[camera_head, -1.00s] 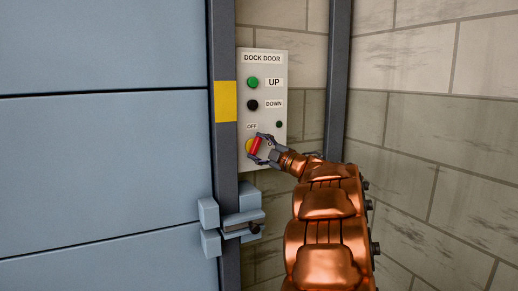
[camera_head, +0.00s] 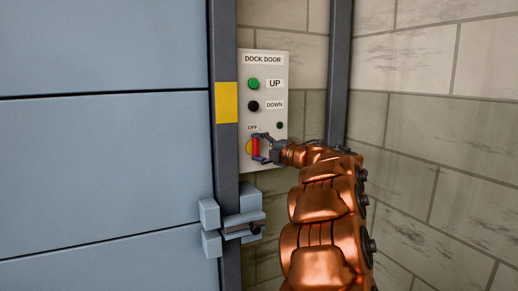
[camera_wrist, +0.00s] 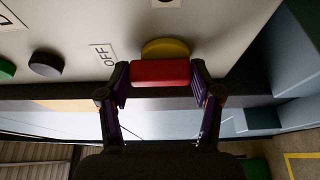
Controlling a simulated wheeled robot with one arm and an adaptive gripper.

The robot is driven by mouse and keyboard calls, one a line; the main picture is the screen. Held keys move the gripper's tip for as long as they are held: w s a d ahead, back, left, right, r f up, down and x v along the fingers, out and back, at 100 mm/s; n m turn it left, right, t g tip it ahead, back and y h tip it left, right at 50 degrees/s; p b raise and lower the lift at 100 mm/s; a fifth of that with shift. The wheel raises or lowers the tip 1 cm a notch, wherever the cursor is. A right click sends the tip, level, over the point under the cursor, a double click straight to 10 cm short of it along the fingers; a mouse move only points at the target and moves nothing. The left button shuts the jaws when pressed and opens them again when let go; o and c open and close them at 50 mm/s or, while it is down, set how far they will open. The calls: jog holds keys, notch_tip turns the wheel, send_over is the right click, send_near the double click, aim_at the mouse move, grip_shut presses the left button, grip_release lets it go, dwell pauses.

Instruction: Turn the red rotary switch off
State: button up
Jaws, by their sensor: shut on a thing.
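The red rotary switch (camera_head: 256,148) sits on a yellow round plate (camera_head: 248,147) low on the grey DOCK DOOR panel (camera_head: 276,172). Its red handle stands about upright in the head view, under the OFF label (camera_head: 252,127). My gripper (camera_head: 258,149) is shut on the handle, one finger at its top end and one at its bottom end. In the wrist view the red handle (camera_wrist: 160,73) lies between the two fingertips, in front of the yellow plate (camera_wrist: 165,46). The OFF label (camera_wrist: 103,55) is left of it there.
A green UP button (camera_head: 253,84) and a black DOWN button (camera_head: 253,105) are above the switch. A blue-grey door (camera_head: 100,150) and its dark post (camera_head: 227,160) stand left of the panel. A latch bracket (camera_head: 238,222) juts out below. A brick wall (camera_head: 430,150) is at right.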

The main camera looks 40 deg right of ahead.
jog(key=o, duration=1.1)
jog(key=shift+o, duration=0.2)
jog(key=s, duration=1.2)
jog(key=shift+d, duration=0.35)
jog(key=shift+w, duration=0.1)
